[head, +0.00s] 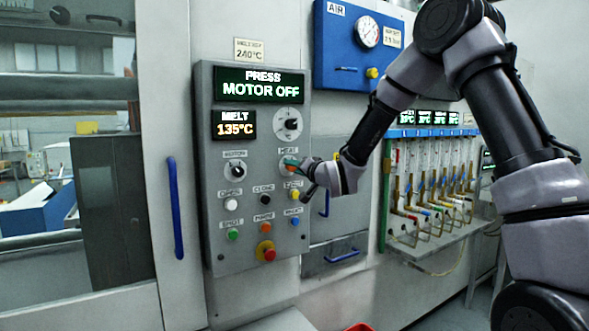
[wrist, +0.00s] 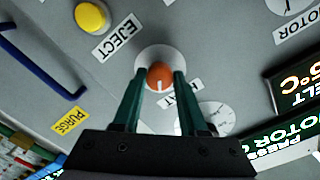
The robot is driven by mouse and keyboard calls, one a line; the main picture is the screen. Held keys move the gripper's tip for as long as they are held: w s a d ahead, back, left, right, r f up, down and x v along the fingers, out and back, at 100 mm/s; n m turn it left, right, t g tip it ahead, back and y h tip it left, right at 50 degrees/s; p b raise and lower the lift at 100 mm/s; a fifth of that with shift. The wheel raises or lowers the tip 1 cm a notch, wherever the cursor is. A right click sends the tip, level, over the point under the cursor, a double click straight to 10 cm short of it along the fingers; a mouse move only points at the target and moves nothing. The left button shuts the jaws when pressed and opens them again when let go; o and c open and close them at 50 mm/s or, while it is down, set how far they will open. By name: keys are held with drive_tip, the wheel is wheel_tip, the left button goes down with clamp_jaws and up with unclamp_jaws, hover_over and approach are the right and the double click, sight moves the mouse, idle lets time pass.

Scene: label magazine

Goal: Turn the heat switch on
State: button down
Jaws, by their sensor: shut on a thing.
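The heat switch (wrist: 160,74) is a small orange knob with a white mark on a round pale plate in the wrist view. The mark points down in that picture, toward my gripper's body. My gripper (wrist: 160,78) has its two green fingers closed on either side of the knob, shut on it. In the head view my gripper (head: 292,164) is at the right side of the grey control panel (head: 215,185), just under the HEAT label (head: 288,150), and mostly hides the switch. The melt display (head: 234,125) reads 135°C.
The press display (head: 260,85) reads MOTOR OFF. The motor switch (head: 236,171) is left of my gripper. A yellow eject button (head: 293,195) is close below it, with several other buttons and a red stop button (head: 266,251) lower. A blue handle (head: 324,204) is at the right.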

idle(0.5)
drive_tip(key=shift+c, duration=2.2)
unclamp_jaws()
drive_tip(key=v, duration=1)
drive_tip(key=shift+s+d, duration=0.3)
